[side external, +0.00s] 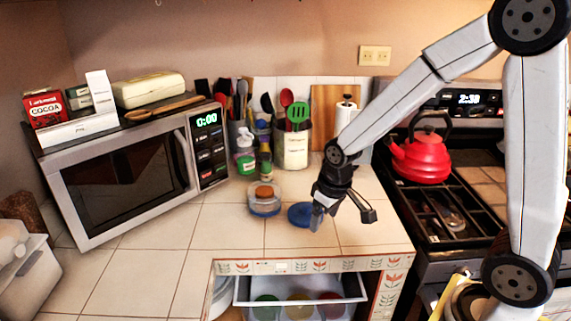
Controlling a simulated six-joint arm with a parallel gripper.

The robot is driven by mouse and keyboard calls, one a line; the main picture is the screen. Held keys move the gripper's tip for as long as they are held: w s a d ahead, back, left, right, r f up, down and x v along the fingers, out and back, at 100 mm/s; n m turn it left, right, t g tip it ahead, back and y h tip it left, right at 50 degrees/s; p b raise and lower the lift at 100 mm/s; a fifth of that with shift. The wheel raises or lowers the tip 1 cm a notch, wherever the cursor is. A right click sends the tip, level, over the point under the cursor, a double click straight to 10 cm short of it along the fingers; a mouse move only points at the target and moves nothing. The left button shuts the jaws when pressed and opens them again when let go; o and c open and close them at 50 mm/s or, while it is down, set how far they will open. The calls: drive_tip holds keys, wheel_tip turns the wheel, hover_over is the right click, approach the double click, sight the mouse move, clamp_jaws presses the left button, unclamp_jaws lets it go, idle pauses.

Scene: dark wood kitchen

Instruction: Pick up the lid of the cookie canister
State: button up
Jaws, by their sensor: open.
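A low clear canister (265,206) with something brown showing at its top and blue near its base stands on the tiled counter. A round blue lid (299,213) lies flat on the counter just to its right; I take this as the canister's lid. My gripper (343,216) points down over the counter with its jaws spread wide and nothing between them. Its left finger overlaps the right part of the blue lid in the picture and hides some of it. I cannot tell whether they touch.
An open drawer (300,290) with several coloured bowls juts out below the counter's front edge. A utensil crock (292,150) and bottles stand behind the canister. A microwave (125,170) is at left; the stove with a red kettle (421,160) is at right.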

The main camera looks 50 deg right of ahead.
drive_tip(key=w+d+g, duration=0.1)
drive_tip(key=w+d, duration=0.4)
drive_tip(key=w, duration=0.3)
hover_over(306, 206)
drive_tip(key=a, duration=0.1)
drive_tip(key=f, duration=0.2)
drive_tip(key=shift+s+f+g, duration=0.35)
drive_tip(key=shift+g, duration=0.05)
drive_tip(key=shift+w+d+f, duration=0.15)
drive_tip(key=shift+w+d, duration=0.25)
drive_tip(key=shift+d, duration=0.15)
drive_tip(key=shift+f, duration=0.1)
drive_tip(key=shift+f, duration=1.25)
drive_tip(key=shift+f, duration=0.1)
drive_tip(key=shift+a+f, duration=0.1)
drive_tip(key=shift+f, duration=2.4)
